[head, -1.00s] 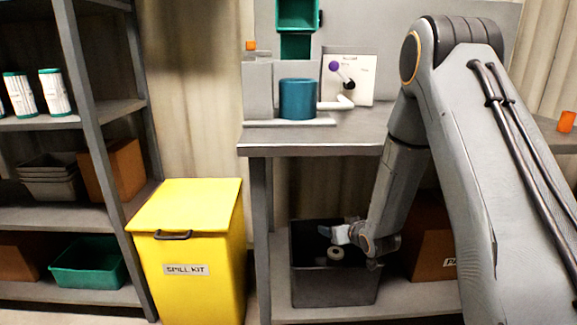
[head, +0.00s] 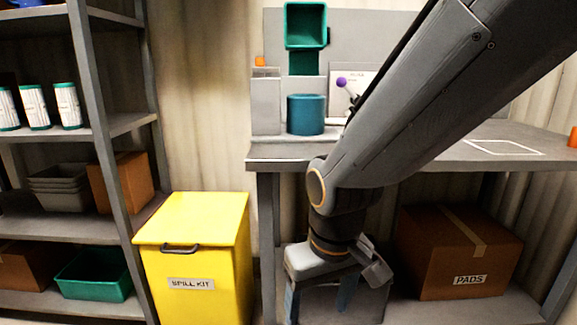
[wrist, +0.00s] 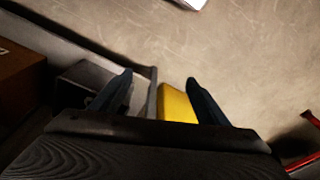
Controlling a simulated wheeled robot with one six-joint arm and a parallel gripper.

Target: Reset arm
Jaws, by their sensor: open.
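My gripper (wrist: 158,92) is open and empty in the wrist view, its two dark fingers spread apart and pointing over the floor. My arm reaches across the bench front from the upper right.
A yellow spill kit box (head: 192,250) stands left of the bench (head: 440,155). A PADS carton (head: 455,250) sits on the lower shelf to the right. A teal cylinder (head: 306,114) stands on the bench top. A grey shelf rack (head: 105,150) is at left.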

